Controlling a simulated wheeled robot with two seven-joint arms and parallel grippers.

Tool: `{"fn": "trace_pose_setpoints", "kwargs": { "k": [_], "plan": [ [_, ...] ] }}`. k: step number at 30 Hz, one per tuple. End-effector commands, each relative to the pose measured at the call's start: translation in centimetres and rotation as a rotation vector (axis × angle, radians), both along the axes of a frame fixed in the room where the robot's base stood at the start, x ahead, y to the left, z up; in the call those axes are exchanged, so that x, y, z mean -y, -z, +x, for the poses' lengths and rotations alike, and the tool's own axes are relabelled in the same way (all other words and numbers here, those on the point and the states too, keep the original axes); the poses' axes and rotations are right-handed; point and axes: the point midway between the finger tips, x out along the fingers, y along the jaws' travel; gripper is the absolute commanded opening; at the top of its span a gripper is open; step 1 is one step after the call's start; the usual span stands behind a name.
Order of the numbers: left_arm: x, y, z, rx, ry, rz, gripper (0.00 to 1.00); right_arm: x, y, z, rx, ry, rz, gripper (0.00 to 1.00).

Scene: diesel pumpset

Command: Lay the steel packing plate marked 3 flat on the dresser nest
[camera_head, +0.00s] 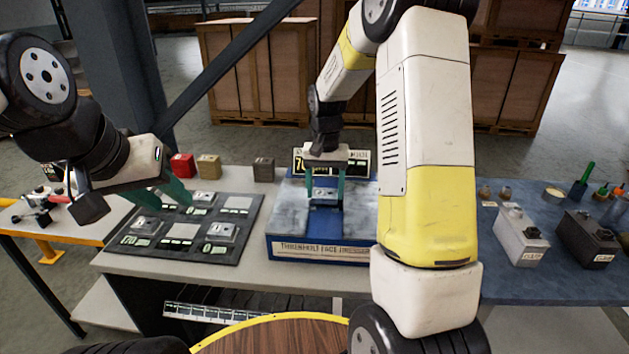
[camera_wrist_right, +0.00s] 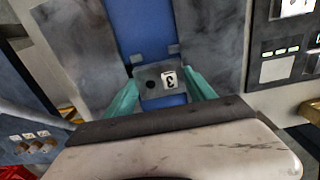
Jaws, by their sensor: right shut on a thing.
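The steel packing plate marked 3 (camera_wrist_right: 152,80) is a small grey plate with a dark hole and a white label reading 3. My right gripper (camera_head: 325,194) is shut on it; it also shows in the right wrist view (camera_wrist_right: 162,92), with a teal finger at each side. The plate is over the blue channel of the dresser nest (camera_head: 323,222), between two grey blocks; I cannot tell whether it touches the nest floor. My left gripper (camera_head: 165,194) is above the dark plate board (camera_head: 240,226), partly hidden; its opening is unclear.
The board carries several steel plates and labels. Red, tan and dark blocks (camera_head: 209,166) stand behind it. A display sign (camera_head: 300,160) stands behind the nest. On the right are a white battery-like box (camera_head: 520,236), a black one (camera_head: 588,238) and small tools.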

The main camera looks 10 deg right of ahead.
Motion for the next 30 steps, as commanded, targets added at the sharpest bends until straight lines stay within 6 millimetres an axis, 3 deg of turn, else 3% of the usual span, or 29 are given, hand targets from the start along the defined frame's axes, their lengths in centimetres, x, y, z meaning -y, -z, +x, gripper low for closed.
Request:
{"fn": "trace_pose_setpoints", "kwargs": {
  "k": [17,18,21,30],
  "plan": [
    [0.00,0.00,0.00,0.000,0.000,0.000,0.36,0.01,0.76,0.06,0.002,0.000,-0.001,0.00],
    [0.00,0.00,0.00,0.000,0.000,0.000,0.36,0.01,0.74,0.07,0.002,0.000,0.000,0.69],
    [0.00,0.00,0.00,0.000,0.000,0.000,0.36,0.03,0.74,0.05,0.002,0.000,-0.001,0.89],
    [0.00,0.00,0.00,0.000,0.000,0.000,0.36,0.03,0.77,-0.02,-0.001,0.000,-0.001,0.89]
  ]
}}
